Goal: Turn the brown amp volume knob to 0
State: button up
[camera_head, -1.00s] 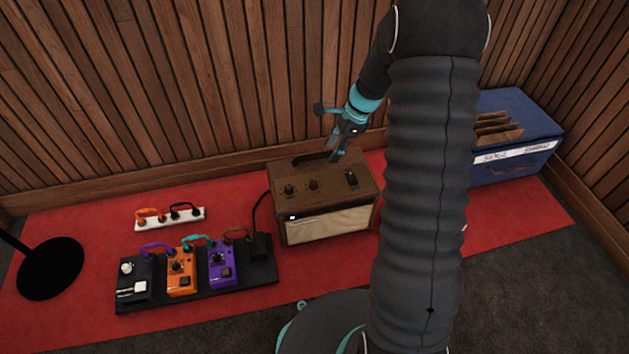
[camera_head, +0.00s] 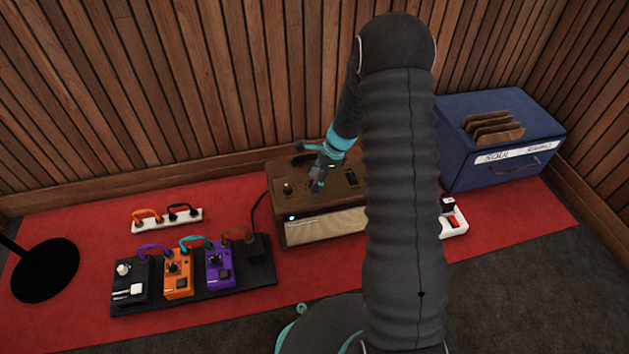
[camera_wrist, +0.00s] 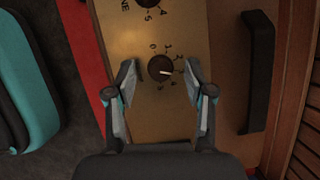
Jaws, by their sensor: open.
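The brown amp (camera_head: 276,205) stands on the red mat, its controls on the top panel. In the wrist view, a round dark knob (camera_wrist: 160,68) with a numbered dial lies between my fingers. Its white pointer is turned to the right, around the 2 to 3 marks; the 0 is above the knob. Its name label is not visible. My gripper (camera_wrist: 160,76) is open, one finger on each side of the knob with gaps; contact cannot be told. In the head view my gripper (camera_head: 316,186) hides this knob. Another knob (camera_head: 287,188), partly labelled "NE" in the wrist view (camera_wrist: 148,3), is to its left.
A black handle (camera_wrist: 259,70) runs along the amp's back. A switch (camera_head: 352,180) is on its right. A pedalboard (camera_head: 205,305) with pedals lies front left, a white power strip (camera_head: 168,220) behind it. A blue crate (camera_head: 510,170) stands right. Wood walls are close behind.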

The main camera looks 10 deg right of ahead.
jog(key=shift+a+f, duration=0.15)
jog(key=shift+f, duration=0.1)
grip_shut()
